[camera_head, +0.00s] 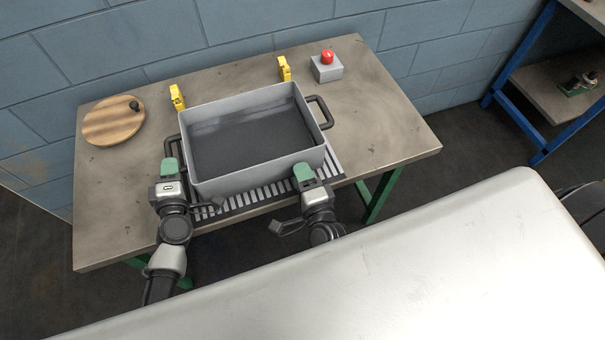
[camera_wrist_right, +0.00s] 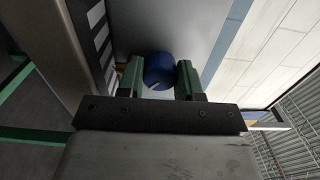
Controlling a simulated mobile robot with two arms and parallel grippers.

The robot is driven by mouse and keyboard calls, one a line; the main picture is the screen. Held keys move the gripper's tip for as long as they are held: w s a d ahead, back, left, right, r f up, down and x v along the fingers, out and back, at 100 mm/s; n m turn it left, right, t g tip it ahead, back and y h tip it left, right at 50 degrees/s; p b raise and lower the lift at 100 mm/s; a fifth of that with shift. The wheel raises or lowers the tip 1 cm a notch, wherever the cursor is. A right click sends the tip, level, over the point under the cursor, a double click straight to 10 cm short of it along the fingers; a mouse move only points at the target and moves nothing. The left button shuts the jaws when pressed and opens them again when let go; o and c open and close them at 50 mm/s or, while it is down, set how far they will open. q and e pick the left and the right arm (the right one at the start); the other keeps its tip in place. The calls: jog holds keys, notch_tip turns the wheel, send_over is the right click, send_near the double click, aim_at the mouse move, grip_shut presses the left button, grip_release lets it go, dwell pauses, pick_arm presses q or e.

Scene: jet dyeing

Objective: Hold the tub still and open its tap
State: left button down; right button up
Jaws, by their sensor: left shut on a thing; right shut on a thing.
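The grey open tub (camera_head: 255,178) stands on the workbench and its inside is dark. It has a black handle on each side. My left gripper (camera_head: 169,166) is at the tub's left handle (camera_head: 171,146) and is shut on it; its fingers partly hide the grip. My right gripper (camera_head: 303,173) is at the front wall of the tub, near its right corner. In the right wrist view, my right gripper (camera_wrist_right: 159,80) is shut on a blue tap knob (camera_wrist_right: 158,70) with a pale mark. In the head view the tap is hidden.
A pale surface (camera_head: 400,270) fills the lower right. The bench's right side is clear.

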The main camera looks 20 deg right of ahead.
jog(key=n, duration=0.3)
jog(key=shift+n, duration=2.3)
jog(key=o, duration=0.9)
jog(key=shift+o, duration=0.2)
jog(key=s, duration=1.2)
